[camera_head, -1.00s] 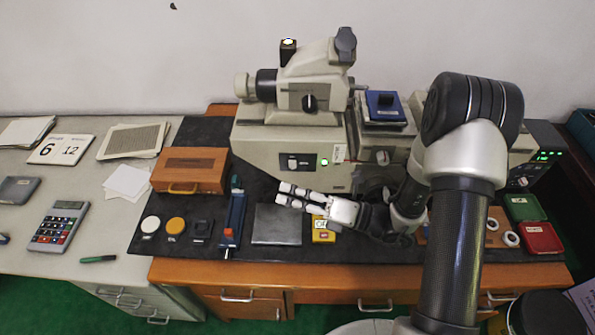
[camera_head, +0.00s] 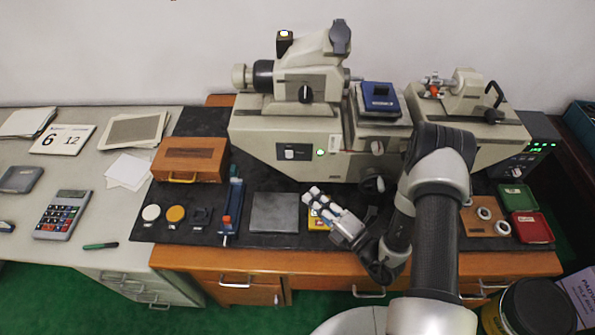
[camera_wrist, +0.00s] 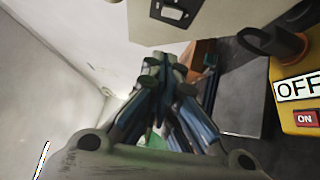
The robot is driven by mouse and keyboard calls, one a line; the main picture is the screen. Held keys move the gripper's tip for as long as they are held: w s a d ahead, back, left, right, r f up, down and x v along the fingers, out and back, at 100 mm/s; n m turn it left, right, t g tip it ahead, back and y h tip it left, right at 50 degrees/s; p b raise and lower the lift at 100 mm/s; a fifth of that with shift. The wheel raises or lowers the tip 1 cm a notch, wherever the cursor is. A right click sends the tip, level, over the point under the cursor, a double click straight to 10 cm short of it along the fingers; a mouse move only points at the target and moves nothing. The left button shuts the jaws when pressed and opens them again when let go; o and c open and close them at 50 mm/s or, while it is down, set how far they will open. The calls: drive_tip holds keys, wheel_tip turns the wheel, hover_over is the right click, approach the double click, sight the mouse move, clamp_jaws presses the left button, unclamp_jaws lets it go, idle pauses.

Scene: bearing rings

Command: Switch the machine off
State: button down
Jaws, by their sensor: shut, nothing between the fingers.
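The beige machine (camera_head: 258,136) stands along the back of the dark mat. Its front panel has a rocker switch (camera_head: 294,152) with a lit green lamp (camera_head: 320,153) beside it. The switch panel also shows at the top of the wrist view (camera_wrist: 173,12). My gripper (camera_head: 312,195) is shut and empty, in front of the machine and below the panel in the picture, apart from the switch. Its fingers show in the wrist view (camera_wrist: 160,75). A yellow box (camera_head: 313,224) is partly hidden behind my gripper; the wrist view shows its OFF label (camera_wrist: 297,88) and a red ON part (camera_wrist: 305,118).
A grey plate (camera_head: 275,212), a blue tool (camera_head: 233,208) and a wooden box (camera_head: 189,160) lie left of my gripper. A wooden board with rings (camera_head: 478,230), a green tray (camera_head: 516,198) and a red tray (camera_head: 531,228) are at right. A lit display unit (camera_head: 530,150) stands behind them.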

sight(289, 154)
drive_tip(key=w+d+x, duration=0.2)
drive_tip(key=x, duration=1)
drive_tip(key=shift+a+r, duration=0.2)
drive_tip(key=shift+w, duration=0.15)
